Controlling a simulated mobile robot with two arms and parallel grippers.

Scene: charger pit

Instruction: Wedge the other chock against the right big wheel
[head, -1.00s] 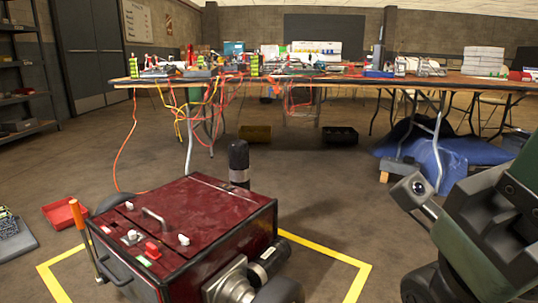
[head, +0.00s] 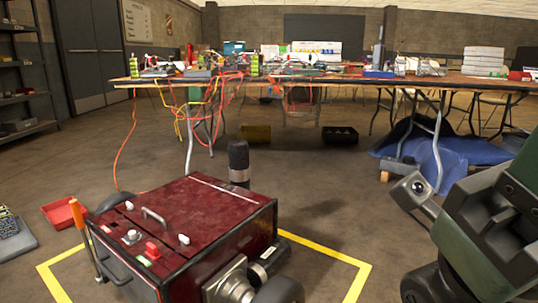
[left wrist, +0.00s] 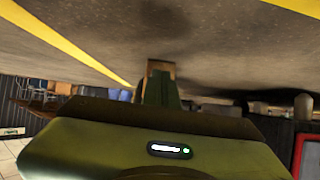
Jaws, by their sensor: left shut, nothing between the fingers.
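The dark red wheeled machine (head: 190,225) stands inside the yellow floor marking in the head view. A dark big wheel (head: 280,291) shows at its lower right, cut off by the picture's bottom edge. Another dark wheel (head: 118,202) is partly hidden at its far left. I cannot make out a chock for certain in either view. In the left wrist view my left gripper (left wrist: 159,72) is shut, close to the floor. A small tan patch shows at its tip; I cannot tell what it is. My right arm shows at the right of the head view, but its fingertips do not.
Yellow tape (head: 340,262) borders the machine. An orange-handled lever (head: 76,213) stands at its left, near a red tray (head: 62,212). A long cluttered table (head: 350,80) with hanging cables is behind. A blue tarp (head: 450,150) lies at right. The floor between is mostly clear.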

